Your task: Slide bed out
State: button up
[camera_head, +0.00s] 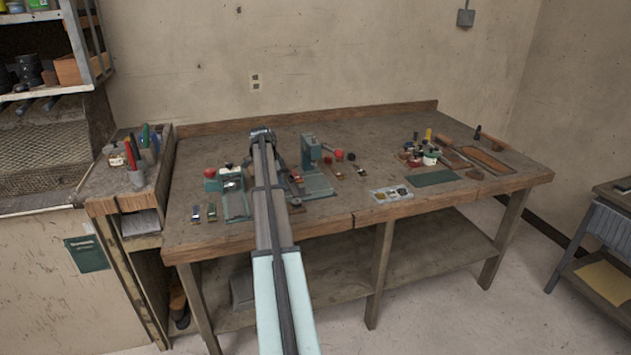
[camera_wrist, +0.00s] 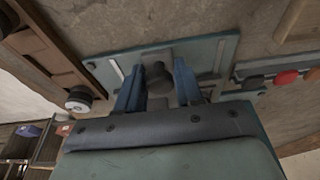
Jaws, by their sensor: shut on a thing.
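In the wrist view my gripper (camera_wrist: 159,80) has its two blue fingers on either side of a dark round knob (camera_wrist: 156,73) and is shut on it. The knob stands in front of a green plate (camera_wrist: 215,49) with pale rails along it. This looks like the bed of a green bench machine. In the head view a green machine with an upright post (camera_head: 309,148) and a base plate (camera_head: 319,187) stands just right of my arm. My arm hides the gripper's tips there. I cannot tell how far the bed is out.
A smaller green machine (camera_head: 231,181) with a red knob stands left of my arm on the wooden workbench (camera_head: 355,215). Red and black knobs lie to the right. Tools, a green mat (camera_head: 436,178) and a parts tray (camera_head: 392,194) lie farther right. A tool caddy (camera_head: 138,172) stands left.

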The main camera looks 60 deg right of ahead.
jog(key=shift+w+a, duration=0.1)
jog(key=shift+w, duration=0.05)
jog(key=shift+w+a, duration=1.25)
jog(key=o, duration=0.6)
jog(key=shift+r, duration=0.1)
notch_tip(320, 180, up, 6)
jog(key=shift+r, duration=0.15)
dwell(0.4)
jog(key=shift+s, duration=0.15)
